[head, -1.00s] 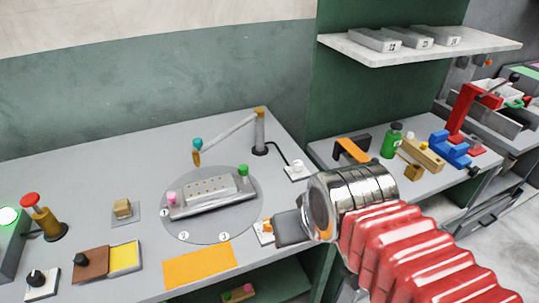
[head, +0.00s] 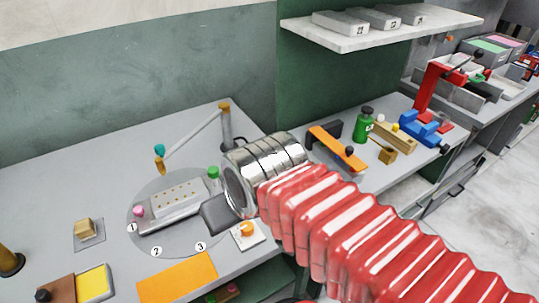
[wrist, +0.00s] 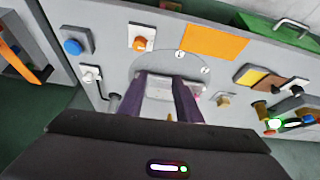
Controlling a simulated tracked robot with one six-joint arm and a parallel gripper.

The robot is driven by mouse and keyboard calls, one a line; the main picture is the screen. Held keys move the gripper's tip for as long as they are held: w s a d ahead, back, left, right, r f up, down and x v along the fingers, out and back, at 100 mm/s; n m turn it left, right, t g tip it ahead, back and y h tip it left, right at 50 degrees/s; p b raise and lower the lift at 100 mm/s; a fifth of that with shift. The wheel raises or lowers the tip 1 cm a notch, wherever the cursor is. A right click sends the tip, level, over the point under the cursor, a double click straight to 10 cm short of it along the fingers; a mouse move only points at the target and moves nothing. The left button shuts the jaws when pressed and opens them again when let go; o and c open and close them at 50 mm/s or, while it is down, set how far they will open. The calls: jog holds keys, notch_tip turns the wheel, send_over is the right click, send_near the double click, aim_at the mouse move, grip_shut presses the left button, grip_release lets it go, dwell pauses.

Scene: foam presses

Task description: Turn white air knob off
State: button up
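The white air knob (wrist: 90,74) sits on a white plate at the left of the wrist view, with a dark hose beside it. In the head view my arm hides it. My gripper (wrist: 160,76) is open, its two dark fingers apart with nothing between them. It is above the round grey turntable (wrist: 142,66), to the right of the white knob in the wrist view. In the head view the dark gripper body (head: 220,213) is over the turntable's right side; the fingertips cannot be made out.
An orange knob (head: 247,230) is on a plate at the bench's front right. A blue knob (wrist: 73,46) is near the white one in the wrist view. A grey mold (head: 170,207) lies on the turntable, below a jointed post (head: 226,125). A shelf (head: 350,42) hangs behind.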

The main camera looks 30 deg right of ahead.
jog(key=shift+o, duration=1.4)
jog(key=shift+w+r, duration=0.1)
jog(key=shift+w, duration=0.05)
jog(key=shift+o, duration=0.5)
jog(key=shift+w+d+r, duration=0.15)
jog(key=shift+w+d, duration=0.05)
jog(key=w+d+r+n+g, duration=0.35)
jog(key=w+d, duration=0.55)
jog(key=w, duration=0.4)
jog(key=w+d+f+n+g, duration=0.1)
jog(key=w+d+f, duration=0.2)
jog(key=w+d, duration=0.2)
jog(key=w+d+f+n+g, duration=0.1)
jog(key=w+d+f, duration=0.2)
jog(key=w+d, duration=0.3)
jog(key=d, duration=0.5)
jog(key=shift+w+d+f+n, duration=0.15)
jog(key=shift+w+d+n, duration=0.05)
jog(key=shift+d+n, duration=0.2)
